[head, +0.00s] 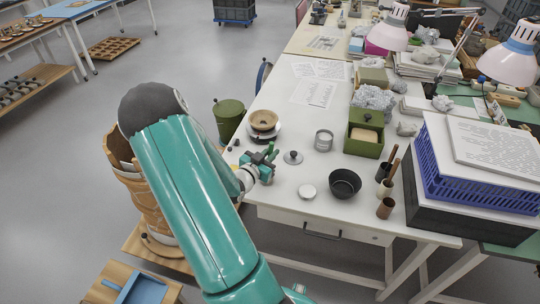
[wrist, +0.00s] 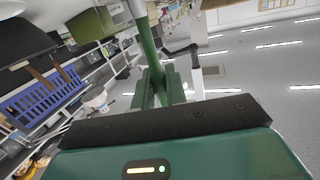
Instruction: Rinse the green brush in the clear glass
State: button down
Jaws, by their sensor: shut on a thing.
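My gripper (head: 265,165) is above the left side of the white table in the head view. It is shut on a green brush (head: 271,149), which stands up a little from the jaws. In the wrist view, the brush's green handle (wrist: 147,45) runs up from between my two green fingers (wrist: 161,90), with a pale part at the top edge. Its bristles are not clear in either view. A small clear-looking round vessel (head: 324,140), seemingly the clear glass, stands on the table to the right of my gripper, apart from the brush. Its contents cannot be told.
A grey knobbed lid (head: 292,158) lies between gripper and glass. A brown bowl (head: 263,121) on plates is behind the gripper. A green box (head: 364,141) is right of the glass.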

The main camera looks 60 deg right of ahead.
aim_at(272, 143)
jog(key=shift+s+d+r, duration=0.1)
jog(key=shift+s+r, duration=0.05)
jog(key=shift+r, duration=1.6)
jog(key=shift+s+d+r, duration=0.1)
jog(key=shift+r, duration=2.05)
jog(key=shift+r, duration=0.1)
jog(key=shift+r, duration=1.45)
jog(key=shift+w, duration=0.1)
